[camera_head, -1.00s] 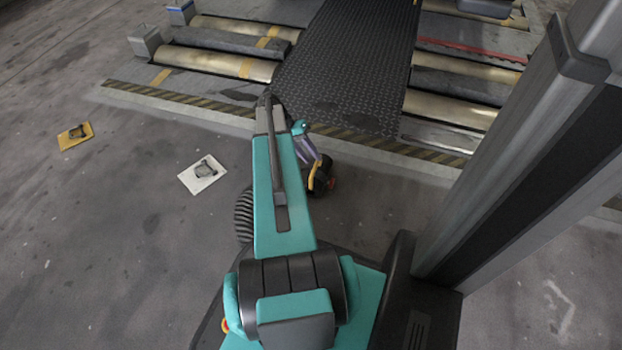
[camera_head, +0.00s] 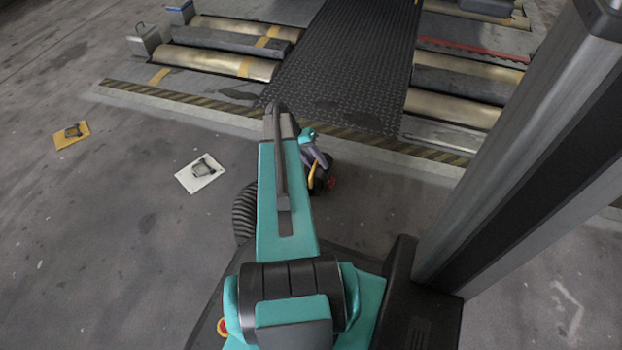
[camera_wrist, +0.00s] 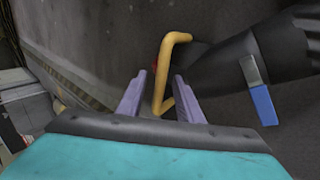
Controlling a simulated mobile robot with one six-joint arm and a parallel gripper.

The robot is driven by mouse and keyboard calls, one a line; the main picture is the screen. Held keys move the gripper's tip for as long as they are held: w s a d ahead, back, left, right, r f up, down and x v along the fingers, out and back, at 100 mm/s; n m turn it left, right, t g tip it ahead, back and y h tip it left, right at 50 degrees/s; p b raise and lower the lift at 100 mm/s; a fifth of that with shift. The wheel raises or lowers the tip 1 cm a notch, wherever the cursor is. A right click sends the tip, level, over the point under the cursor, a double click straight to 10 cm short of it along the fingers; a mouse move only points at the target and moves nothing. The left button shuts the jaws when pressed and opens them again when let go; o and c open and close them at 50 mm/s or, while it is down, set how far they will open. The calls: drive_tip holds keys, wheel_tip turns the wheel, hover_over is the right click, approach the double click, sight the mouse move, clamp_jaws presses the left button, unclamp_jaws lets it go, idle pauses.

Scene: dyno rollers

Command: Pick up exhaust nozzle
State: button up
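The exhaust nozzle is a dark part with a bent yellow handle (camera_head: 313,174), partly hidden behind my arm and gripper in the head view. In the wrist view the yellow handle (camera_wrist: 164,72) stands between my gripper's two purple fingers, and the nozzle's black body (camera_wrist: 225,65) lies to the right. My gripper (camera_wrist: 158,90) is open, with a gap visible on each side of the handle. In the head view my gripper (camera_head: 318,160) is at the handle. A ribbed black hose (camera_head: 244,212) shows left of my arm.
The dyno rollers (camera_head: 225,62) and a black ramp plate (camera_head: 345,65) lie beyond a striped kerb (camera_head: 180,102). A white card (camera_head: 199,174) and a yellow card (camera_head: 72,135) lie on the floor at left. The floor there is otherwise mostly clear.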

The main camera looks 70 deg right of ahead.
idle(0.5)
clamp_jaws()
idle(1.3)
